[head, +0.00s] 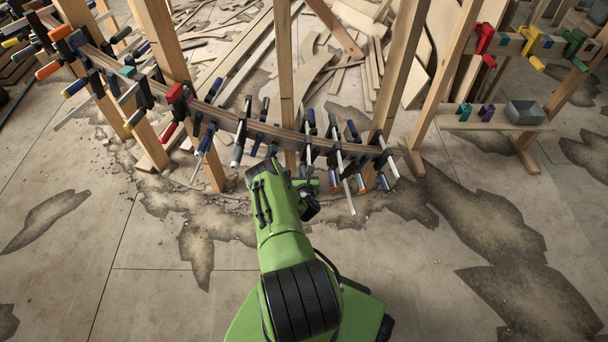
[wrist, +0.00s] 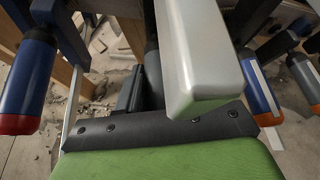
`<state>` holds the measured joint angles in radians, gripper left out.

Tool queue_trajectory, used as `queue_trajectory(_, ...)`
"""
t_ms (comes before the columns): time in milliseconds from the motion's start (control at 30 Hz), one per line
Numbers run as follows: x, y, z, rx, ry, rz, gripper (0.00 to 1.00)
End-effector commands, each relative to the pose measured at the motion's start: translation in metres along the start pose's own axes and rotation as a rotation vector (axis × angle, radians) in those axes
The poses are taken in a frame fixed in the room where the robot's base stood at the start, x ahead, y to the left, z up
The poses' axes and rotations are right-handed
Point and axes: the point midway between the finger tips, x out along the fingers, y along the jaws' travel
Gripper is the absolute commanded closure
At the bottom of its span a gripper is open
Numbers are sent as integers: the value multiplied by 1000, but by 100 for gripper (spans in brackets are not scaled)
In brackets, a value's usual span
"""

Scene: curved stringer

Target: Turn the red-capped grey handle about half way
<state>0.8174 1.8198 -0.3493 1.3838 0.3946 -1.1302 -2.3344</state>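My gripper (head: 306,192) is at the lower edge of the curved wooden stringer (head: 262,130), among the clamps at its middle. I cannot pick out a red-capped grey handle with certainty in either view. In the wrist view, a dark blue handle with a red end (wrist: 25,85) hangs at the left. A pale grey bar (wrist: 190,50) stands very close in the middle, above my gripper's black plate and green body. I cannot tell whether my gripper touches it. The fingertips are not clear, so their opening and any hold are hidden.
Wooden posts (head: 285,75) hold up the stringer. A low shelf with a grey bin (head: 525,112) stands at the right. The stained floor (head: 470,215) is open at right.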

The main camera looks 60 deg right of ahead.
Motion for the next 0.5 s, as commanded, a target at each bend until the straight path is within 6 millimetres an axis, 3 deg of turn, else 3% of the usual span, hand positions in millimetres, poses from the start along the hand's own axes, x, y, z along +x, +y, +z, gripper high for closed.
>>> queue_trajectory(33,0,0,0,0,0,0,85)
queue_trajectory(100,0,0,0,0,0,0,95)
queue_trajectory(500,0,0,-1,70,2,46,95)
